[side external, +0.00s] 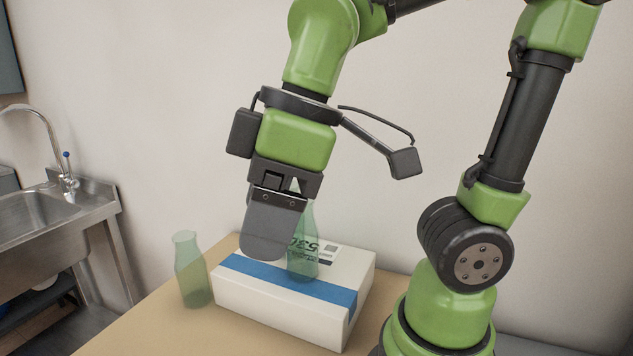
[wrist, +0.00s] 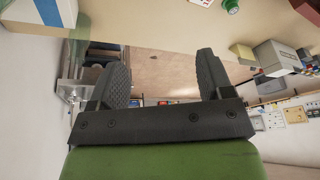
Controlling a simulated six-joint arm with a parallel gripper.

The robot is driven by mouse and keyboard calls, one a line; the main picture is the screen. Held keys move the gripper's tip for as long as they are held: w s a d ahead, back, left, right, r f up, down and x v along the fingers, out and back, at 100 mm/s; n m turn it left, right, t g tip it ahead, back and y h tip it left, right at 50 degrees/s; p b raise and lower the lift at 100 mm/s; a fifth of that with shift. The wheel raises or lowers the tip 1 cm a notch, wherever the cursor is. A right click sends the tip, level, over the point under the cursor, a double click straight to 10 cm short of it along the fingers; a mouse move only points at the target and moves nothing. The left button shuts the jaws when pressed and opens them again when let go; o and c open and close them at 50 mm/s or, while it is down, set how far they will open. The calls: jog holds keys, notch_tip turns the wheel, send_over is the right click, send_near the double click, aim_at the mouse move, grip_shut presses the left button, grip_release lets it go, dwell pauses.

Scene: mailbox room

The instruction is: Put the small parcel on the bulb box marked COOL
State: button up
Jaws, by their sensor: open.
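My gripper (side external: 273,248) points down over the white box with a blue stripe (side external: 260,306) in the side view; one finger hides the other there. In the wrist view my gripper (wrist: 160,75) has its two dark fingers wide apart with nothing between them. I cannot pick out the small parcel with certainty in either view. No marking COOL is readable, so I cannot tell which thing is the bulb box. A pale grey box (wrist: 277,58) shows at the right of the wrist view; its marking is not legible.
A green translucent bottle (side external: 190,275) stands left of the striped box. Another green bottle (side external: 305,262) appears to stand on the box, close beside my finger. The tan table (side external: 135,325) has bare room at front left. A steel sink (side external: 40,220) is at far left.

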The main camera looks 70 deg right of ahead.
jog(key=s+d+r+m+t, duration=0.1)
jog(key=s+d+m+t, duration=0.2)
jog(key=d+m, duration=0.3)
jog(key=shift+r+m+t+h, duration=0.35)
jog(key=shift+m+t, duration=0.15)
jog(key=shift+m, duration=1.7)
